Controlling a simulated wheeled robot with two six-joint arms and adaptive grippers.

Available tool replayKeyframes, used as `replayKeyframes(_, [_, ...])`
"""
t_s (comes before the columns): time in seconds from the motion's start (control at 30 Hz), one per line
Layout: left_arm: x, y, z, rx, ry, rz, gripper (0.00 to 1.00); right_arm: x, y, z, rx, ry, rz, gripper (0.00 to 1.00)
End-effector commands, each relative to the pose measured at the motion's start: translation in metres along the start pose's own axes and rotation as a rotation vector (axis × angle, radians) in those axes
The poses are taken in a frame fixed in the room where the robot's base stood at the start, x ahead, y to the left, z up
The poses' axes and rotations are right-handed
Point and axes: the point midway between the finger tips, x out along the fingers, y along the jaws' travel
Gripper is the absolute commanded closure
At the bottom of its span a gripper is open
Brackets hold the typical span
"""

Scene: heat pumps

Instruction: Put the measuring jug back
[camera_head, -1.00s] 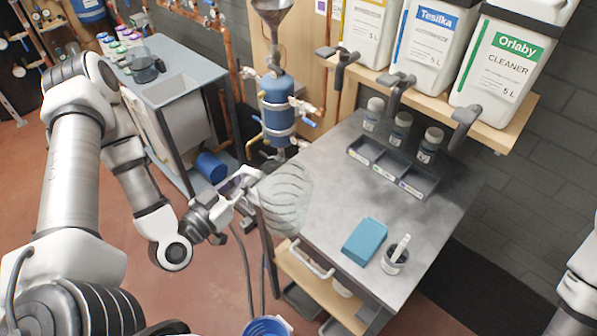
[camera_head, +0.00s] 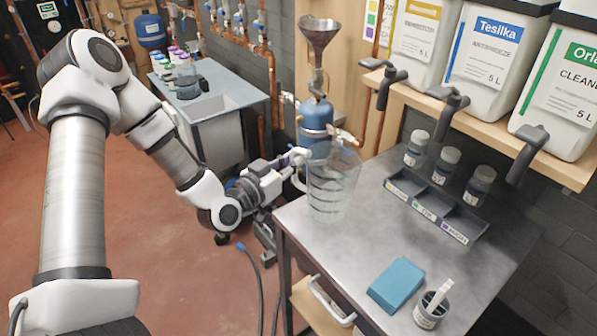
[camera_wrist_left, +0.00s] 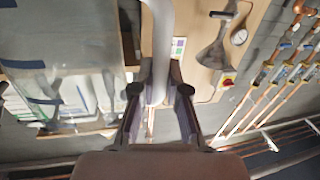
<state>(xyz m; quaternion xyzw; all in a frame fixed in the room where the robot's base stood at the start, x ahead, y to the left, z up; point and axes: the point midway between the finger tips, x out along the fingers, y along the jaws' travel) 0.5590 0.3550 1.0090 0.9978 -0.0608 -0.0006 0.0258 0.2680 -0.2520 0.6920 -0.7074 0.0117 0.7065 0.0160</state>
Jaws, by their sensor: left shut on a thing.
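The clear measuring jug (camera_head: 333,188), with dark graduation marks, is upright at the left corner of the grey metal bench (camera_head: 345,250). My left gripper (camera_head: 298,160) is shut on its handle from the left. In the left wrist view the pale handle (camera_wrist_left: 157,55) runs between the two fingers of my gripper (camera_wrist_left: 158,95), and the clear jug body (camera_wrist_left: 70,85) is at the left. I cannot tell whether the jug's base touches the bench top. My right gripper is out of view.
A blue sponge-like block (camera_head: 396,284) and a dark cup with a white stick (camera_head: 431,308) stand at the bench front. A labelled rack (camera_head: 435,207) and several small bottles are at the back. A blue vessel with a funnel (camera_head: 316,125) stands behind the jug. The bench middle is clear.

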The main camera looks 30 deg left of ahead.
Motion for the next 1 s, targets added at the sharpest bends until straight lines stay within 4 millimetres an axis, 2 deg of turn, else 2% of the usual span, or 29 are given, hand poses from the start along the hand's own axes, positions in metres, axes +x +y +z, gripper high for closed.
replayKeyframes(0.03, [0.009,-0.002,-0.001,0.005,0.001,0.002,1.0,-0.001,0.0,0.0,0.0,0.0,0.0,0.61])
replayKeyframes(0.23, [0.032,-0.01,0.005,0.002,-0.001,0.002,1.0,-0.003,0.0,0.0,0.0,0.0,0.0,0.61])
replayKeyframes(0.3, [0.03,-0.011,0.022,0.0,-0.006,0.001,1.0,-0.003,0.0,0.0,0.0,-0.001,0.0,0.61])
replayKeyframes(0.4, [0.03,-0.011,0.035,-0.001,-0.002,0.001,1.0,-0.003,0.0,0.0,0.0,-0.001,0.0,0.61])
replayKeyframes(0.77, [0.03,-0.012,0.042,-0.001,0.001,0.0,1.0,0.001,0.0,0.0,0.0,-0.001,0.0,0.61])
replayKeyframes(0.8, [0.03,-0.012,0.041,-0.001,0.001,0.0,0.8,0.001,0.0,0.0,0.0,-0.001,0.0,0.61])
replayKeyframes(0.87, [0.029,-0.012,0.041,-0.001,0.0,0.0,0.62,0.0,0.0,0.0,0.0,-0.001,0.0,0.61])
replayKeyframes(1.0, [0.029,-0.012,0.041,-0.001,0.0,0.0,0.62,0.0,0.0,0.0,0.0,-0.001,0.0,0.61])
